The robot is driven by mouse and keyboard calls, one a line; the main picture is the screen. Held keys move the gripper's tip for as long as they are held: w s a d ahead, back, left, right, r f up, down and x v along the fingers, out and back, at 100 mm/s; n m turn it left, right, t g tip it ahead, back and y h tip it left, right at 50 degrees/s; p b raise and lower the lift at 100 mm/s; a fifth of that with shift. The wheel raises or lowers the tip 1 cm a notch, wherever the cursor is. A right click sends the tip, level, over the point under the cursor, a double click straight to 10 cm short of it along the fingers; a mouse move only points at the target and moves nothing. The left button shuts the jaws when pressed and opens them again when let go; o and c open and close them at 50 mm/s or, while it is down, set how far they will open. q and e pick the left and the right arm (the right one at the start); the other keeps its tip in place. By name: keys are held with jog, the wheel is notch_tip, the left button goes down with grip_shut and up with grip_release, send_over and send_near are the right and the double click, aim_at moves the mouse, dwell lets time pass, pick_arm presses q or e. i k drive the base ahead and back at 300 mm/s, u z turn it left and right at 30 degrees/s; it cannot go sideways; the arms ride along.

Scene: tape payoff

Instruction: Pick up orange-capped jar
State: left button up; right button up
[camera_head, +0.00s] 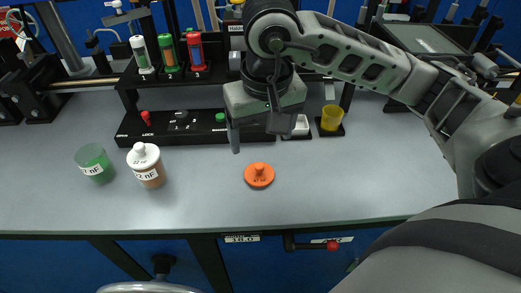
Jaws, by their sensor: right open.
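An orange cap with a round knob and small dark lettering (259,175) is on the grey bench, right of centre. It looks low and flat; I cannot make out a jar body under it. My right gripper (260,134) is open and empty, fingers pointing down, above and just behind the orange cap in the picture, apart from it. My left gripper is not in view.
A white-capped brown jar marked nF (150,167) and a green jar (94,164) stand to the left. Behind are a black rack with bottles (128,79) and a yellow cup (331,118). The bench front (330,205) is clear.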

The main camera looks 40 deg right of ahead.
aim_at(92, 158)
jog(key=k, duration=1)
